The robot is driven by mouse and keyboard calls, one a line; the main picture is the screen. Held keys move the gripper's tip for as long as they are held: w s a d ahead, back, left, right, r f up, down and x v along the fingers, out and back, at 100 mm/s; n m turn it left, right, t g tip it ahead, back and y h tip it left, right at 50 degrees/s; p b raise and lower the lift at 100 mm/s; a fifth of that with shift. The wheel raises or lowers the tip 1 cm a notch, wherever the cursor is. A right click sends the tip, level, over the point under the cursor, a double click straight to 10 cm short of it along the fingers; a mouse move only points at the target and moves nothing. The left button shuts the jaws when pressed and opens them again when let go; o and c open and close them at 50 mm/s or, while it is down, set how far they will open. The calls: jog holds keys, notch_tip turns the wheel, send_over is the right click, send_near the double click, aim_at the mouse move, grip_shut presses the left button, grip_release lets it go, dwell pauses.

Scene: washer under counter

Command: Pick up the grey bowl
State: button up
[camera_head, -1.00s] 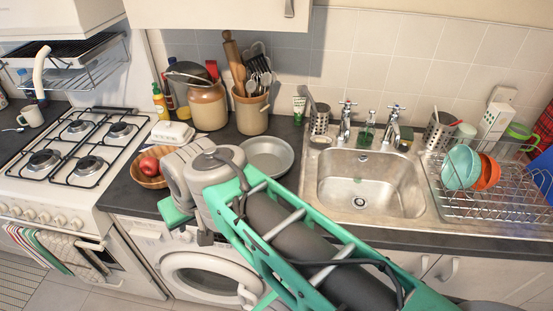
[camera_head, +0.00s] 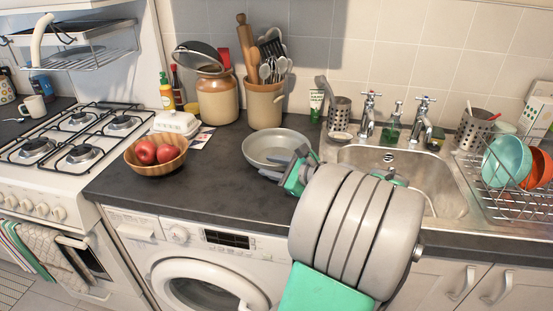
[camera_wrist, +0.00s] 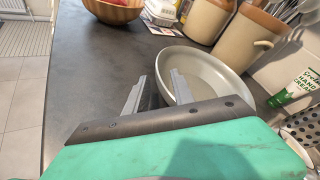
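The grey bowl (camera_head: 262,146) sits upright on the dark counter, left of the sink. It also shows in the wrist view (camera_wrist: 207,62). My gripper (camera_head: 283,165) is at the bowl's near right side. In the wrist view my gripper (camera_wrist: 158,79) is open, with a gap between its two fingers. One finger overlaps the bowl's inside and the other is outside it, with the near rim between them in the picture. I cannot tell whether the fingers touch the bowl. The fingers hide part of the near rim.
A wooden bowl of red apples (camera_head: 158,168) stands to the left. A stoneware jar (camera_head: 219,98) and a utensil crock (camera_head: 265,104) stand behind the grey bowl. The sink (camera_head: 440,190) and tap (camera_head: 422,120) are to the right. The counter between the two bowls is clear.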

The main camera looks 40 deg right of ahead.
aim_at(261, 165)
jog(key=x, duration=0.4)
jog(key=shift+w+f, duration=0.1)
jog(key=shift+w, duration=0.15)
jog(key=shift+c, duration=0.3)
grip_shut()
jog(key=shift+s+a+f, duration=0.1)
dwell(0.5)
